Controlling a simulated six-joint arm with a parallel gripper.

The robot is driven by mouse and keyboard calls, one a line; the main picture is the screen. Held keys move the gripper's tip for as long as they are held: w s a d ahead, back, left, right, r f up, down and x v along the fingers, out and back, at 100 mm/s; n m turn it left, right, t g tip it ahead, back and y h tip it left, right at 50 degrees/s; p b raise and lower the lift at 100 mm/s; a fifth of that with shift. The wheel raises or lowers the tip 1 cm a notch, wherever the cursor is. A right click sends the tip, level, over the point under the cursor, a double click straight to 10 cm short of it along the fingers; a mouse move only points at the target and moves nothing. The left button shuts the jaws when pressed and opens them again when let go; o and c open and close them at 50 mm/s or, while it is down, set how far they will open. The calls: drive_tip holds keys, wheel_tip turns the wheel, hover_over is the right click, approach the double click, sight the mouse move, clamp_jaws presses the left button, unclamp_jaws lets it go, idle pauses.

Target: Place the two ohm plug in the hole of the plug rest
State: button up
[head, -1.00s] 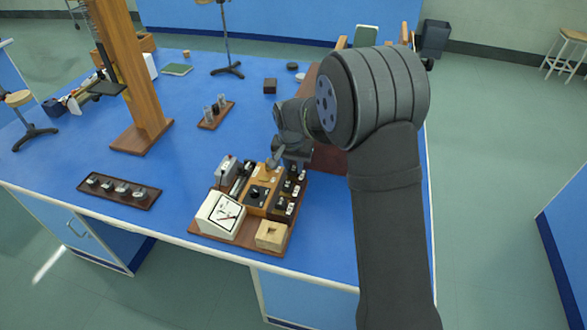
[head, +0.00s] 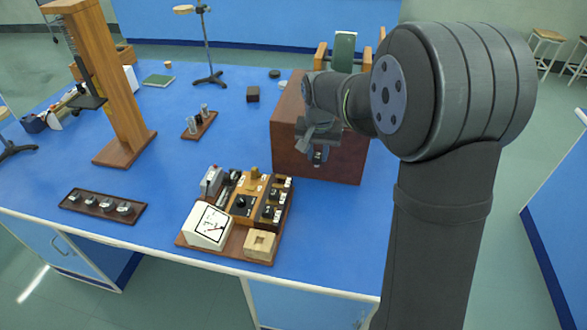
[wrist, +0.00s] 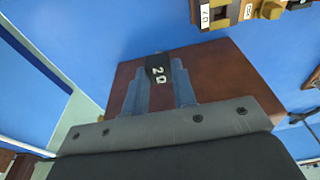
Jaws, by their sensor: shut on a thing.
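The two ohm plug (wrist: 158,71) is a small dark block marked "2Ω" in the wrist view. My gripper (wrist: 157,80) is shut on it, with a finger on each side. In the head view my gripper (head: 318,157) is in the air by the brown box, right of the instrument board, and the plug is hard to make out there. A pale wooden block (head: 260,244) with a dark square hole stands at the board's front right corner. It looks like the plug rest. My gripper is well behind it and to its right.
The instrument board (head: 223,254) carries a white meter (head: 208,226) and a wooden plug box (head: 253,195) with several dark plugs. A large brown box (head: 345,172) stands under and behind my gripper. A dark tray (head: 103,206) lies left. Blue bench is clear right of the board.

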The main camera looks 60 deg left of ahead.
drive_tip(key=s+d, duration=1.3)
drive_tip(key=s, duration=0.1)
approach(261, 242)
drive_tip(key=shift+w+a, duration=0.15)
drive_tip(key=shift+w, duration=0.15)
drive_tip(key=shift+s+f, duration=0.1)
drive_tip(key=shift+f, duration=0.1)
drive_tip(key=shift+a+f, duration=0.1)
drive_tip(key=shift+f, duration=1.8)
drive_tip(key=shift+f, duration=0.1)
drive_tip(key=o, duration=1)
drive_tip(key=shift+c, duration=0.2)
